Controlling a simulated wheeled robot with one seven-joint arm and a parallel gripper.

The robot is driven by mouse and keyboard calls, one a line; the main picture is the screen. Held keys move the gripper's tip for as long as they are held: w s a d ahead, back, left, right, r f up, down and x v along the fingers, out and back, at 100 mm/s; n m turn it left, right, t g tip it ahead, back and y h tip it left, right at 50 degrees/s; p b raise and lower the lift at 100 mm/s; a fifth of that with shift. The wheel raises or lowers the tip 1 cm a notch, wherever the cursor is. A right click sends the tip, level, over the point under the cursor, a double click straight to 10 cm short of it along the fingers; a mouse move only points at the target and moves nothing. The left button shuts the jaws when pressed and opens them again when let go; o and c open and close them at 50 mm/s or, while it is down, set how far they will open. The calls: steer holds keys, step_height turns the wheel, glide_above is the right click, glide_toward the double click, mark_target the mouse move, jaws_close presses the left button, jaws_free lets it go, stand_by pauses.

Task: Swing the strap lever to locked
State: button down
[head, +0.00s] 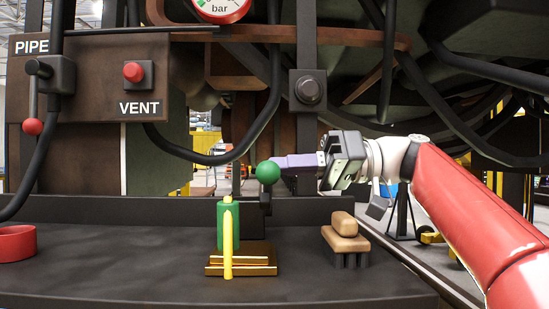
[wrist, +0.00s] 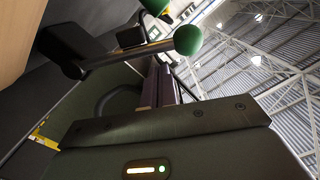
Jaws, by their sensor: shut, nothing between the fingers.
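A lever with a green ball knob (head: 267,172) stands at the middle of the dark bench in the head view. I take it as the strap lever; no label for it is readable. In the wrist view its green ball (wrist: 188,40) sits at the end of a dark rod (wrist: 120,56) that runs left to a dark pivot. My gripper (head: 280,163) reaches in from the right, its purple fingers shut and empty, just right of the ball. The fingers (wrist: 162,82) also show in the wrist view, beside the rod. I cannot tell whether they touch the lever.
A green cylinder (head: 228,228) with a yellow post (head: 228,255) stands on a brass base. A brush (head: 345,235) sits right of it, a red dish (head: 17,243) far left. A red-knobbed lever (head: 33,126) and VENT button (head: 133,72) are on the left panel. Hoses hang above.

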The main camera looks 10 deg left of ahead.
mark_target(270, 189)
steer(key=shift+s+f, duration=0.15)
steer(key=shift+f, duration=0.3)
steer(key=f+b, duration=0.1)
steer(key=b, duration=0.1)
steer(key=s+f+b, duration=0.1)
steer(key=b, duration=0.1)
steer(key=shift+s+d+f, duration=0.1)
steer(key=shift+s+d, duration=0.1)
steer(key=shift+r, duration=0.2)
